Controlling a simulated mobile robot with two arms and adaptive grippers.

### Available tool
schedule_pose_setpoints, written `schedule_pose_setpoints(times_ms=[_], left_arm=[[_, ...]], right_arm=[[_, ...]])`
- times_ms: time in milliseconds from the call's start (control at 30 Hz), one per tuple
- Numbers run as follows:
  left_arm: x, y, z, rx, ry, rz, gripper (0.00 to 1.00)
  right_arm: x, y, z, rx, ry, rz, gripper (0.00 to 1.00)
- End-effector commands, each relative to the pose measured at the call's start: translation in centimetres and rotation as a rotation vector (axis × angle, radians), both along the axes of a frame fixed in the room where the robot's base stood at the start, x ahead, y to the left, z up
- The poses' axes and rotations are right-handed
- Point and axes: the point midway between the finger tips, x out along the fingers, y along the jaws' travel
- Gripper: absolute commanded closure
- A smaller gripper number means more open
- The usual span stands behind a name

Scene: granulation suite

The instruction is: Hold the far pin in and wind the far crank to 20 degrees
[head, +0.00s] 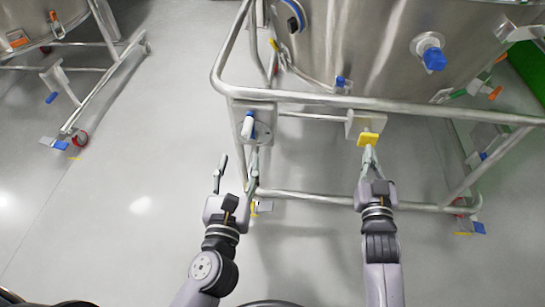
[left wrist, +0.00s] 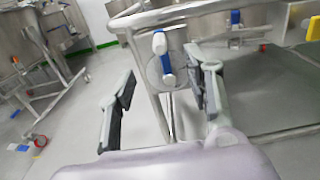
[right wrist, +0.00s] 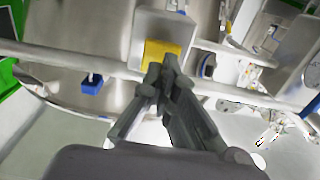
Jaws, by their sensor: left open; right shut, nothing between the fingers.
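The yellow pin (head: 367,139) sticks out of a grey block on the frame of the steel vessel. It also shows in the right wrist view as a yellow square (right wrist: 162,52). My right gripper (head: 368,150) is shut and empty, its fingertips at the pin's lower edge; whether they press on it I cannot tell. The crank (head: 249,125), with a white and blue handle on a round plate, sits on the frame further left. It shows in the left wrist view (left wrist: 163,52) beyond and between the fingers. My left gripper (head: 236,168) is open, below and short of the crank.
The steel vessel (head: 375,40) carries a blue-capped valve (head: 433,58). Its tubular rail (head: 400,102) runs just above the pin and crank, and a lower rail (head: 310,197) passes behind my grippers. Another wheeled frame (head: 95,95) stands at left. The floor between is clear.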

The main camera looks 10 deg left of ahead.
Motion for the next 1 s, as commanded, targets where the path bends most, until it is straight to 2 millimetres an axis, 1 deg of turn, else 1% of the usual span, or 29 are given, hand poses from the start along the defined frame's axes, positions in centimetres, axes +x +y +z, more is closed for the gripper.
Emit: schedule_pose_setpoints(times_ms=[100,900,1000], left_arm=[[1.6,0.0,0.1,0.002,-0.004,0.0,0.53],[11.2,0.0,0.2,0.005,-0.004,0.0,0.53],[10.9,0.0,0.1,0.004,-0.001,-0.001,0.53]], right_arm=[[0.0,0.0,0.0,0.0,0.0,0.0,1.0],[0.0,0.0,0.0,0.0,0.0,0.0,1.0],[0.0,0.0,0.0,0.0,0.0,0.0,1.0]])
